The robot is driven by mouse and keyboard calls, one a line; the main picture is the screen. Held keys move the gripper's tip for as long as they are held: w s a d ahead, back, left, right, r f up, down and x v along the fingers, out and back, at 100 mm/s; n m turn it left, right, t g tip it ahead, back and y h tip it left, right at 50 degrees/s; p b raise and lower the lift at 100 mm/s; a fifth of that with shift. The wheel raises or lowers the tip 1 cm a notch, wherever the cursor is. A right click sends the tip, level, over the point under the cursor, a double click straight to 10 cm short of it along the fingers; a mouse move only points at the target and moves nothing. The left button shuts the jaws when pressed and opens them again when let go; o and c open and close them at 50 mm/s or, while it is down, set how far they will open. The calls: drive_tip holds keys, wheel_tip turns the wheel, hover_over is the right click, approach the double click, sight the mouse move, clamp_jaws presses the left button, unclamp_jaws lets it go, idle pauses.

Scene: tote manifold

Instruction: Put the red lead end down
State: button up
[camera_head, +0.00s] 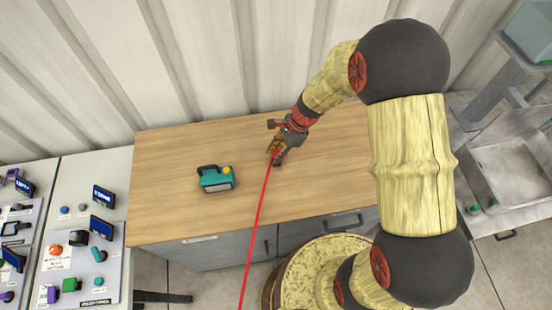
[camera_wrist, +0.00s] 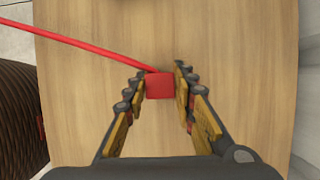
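The red lead end (camera_wrist: 159,86) is a small red block between the fingertips of my gripper (camera_wrist: 161,84) in the wrist view. The finger pads close on it from both sides with almost no gap. In the head view my gripper (camera_head: 275,156) is over the wooden worktop (camera_head: 170,155), right of its middle. The red lead (camera_head: 259,214) runs from the fingertips toward the bottom edge of the picture. In the wrist view the lead (camera_wrist: 90,48) goes off to the upper left. I cannot tell whether the lead end touches the wood.
A teal device (camera_head: 216,180) with a black handle and yellow knob sits on the worktop left of my gripper. Panels with coloured connectors (camera_head: 80,250) stand at the far left. A metal sink (camera_head: 510,170) is at the right. Bare wood surrounds my gripper.

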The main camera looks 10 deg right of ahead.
clamp_jaws()
idle(0.4)
